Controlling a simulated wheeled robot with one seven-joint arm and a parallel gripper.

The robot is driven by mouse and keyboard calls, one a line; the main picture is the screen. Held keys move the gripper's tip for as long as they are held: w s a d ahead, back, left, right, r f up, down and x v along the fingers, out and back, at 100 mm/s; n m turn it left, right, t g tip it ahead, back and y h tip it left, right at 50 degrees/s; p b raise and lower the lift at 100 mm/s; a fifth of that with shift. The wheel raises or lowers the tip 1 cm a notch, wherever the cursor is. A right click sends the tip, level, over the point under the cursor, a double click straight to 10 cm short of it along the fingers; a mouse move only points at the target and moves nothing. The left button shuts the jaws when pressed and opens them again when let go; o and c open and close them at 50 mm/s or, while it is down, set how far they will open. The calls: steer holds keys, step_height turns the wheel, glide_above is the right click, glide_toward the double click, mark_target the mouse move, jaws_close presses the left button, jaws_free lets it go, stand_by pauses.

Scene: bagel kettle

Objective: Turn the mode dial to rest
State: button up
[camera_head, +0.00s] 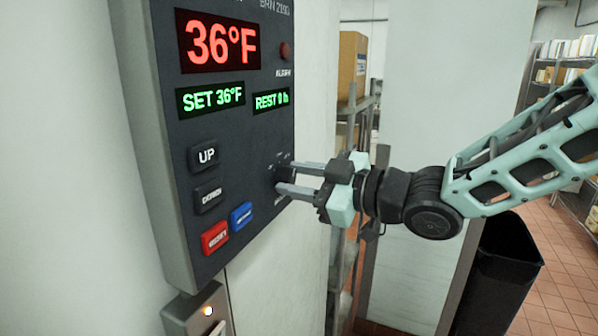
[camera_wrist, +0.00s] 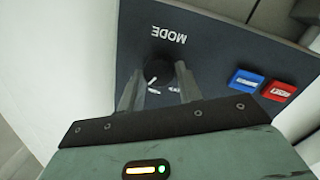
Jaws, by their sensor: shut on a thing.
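The mode dial (camera_wrist: 158,72) is a round black knob on the dark control panel (camera_head: 230,130), below the word MODE in the wrist view, where the lettering appears upside down. A white pointer line shows on the knob, with small labels beside it that I cannot read. My gripper (camera_head: 282,179) is shut on the dial, with one finger on each side of it. In the wrist view the fingers (camera_wrist: 160,90) also flank the knob. In the head view the fingers largely hide the dial.
The panel shows red 36°F, green SET 36°F and REST 0 h displays. UP (camera_head: 207,155) and DOWN (camera_head: 209,197) buttons, a red button (camera_head: 215,237) and a blue button (camera_head: 241,215) lie left of the dial. A black bin (camera_head: 500,275) stands at lower right.

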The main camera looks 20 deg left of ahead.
steer(key=shift+w+m+p, duration=0.1)
steer(key=shift+m+p, duration=0.95)
steer(key=shift+m, duration=0.35)
steer(key=o, duration=1)
steer(key=shift+d, duration=0.1)
steer(key=b+v, duration=0.5)
steer(key=v, duration=1.2)
steer(key=shift+w+d+r, duration=0.2)
steer(key=shift+r, duration=0.1)
